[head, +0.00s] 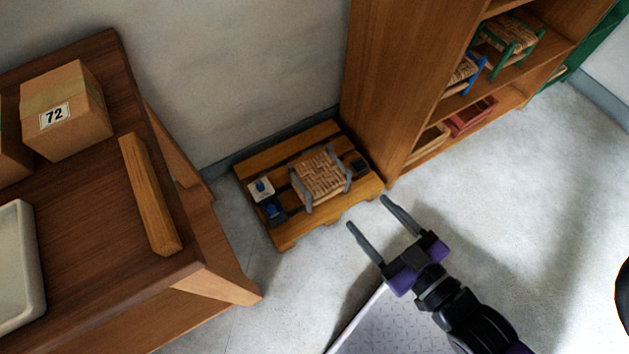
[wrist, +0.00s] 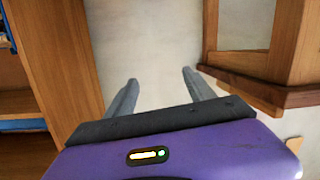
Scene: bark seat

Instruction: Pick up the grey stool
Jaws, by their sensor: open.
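The grey stool (head: 321,177) has a grey frame and a woven tan seat. It stands on a low wooden pallet (head: 284,238) against the wall in the head view. My gripper (head: 367,212) is open and empty, below and to the right of the stool in the head view, apart from it. In the wrist view my gripper (wrist: 158,85) points toward a bare wall, and the stool does not show there.
Small blue items and a white card (head: 261,189) sit on the pallet left of the stool. A tall wooden shelf (head: 400,90) with blue and green stools stands at right. A wooden table (head: 85,220) with a box (head: 66,110) is at left. Floor between is clear.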

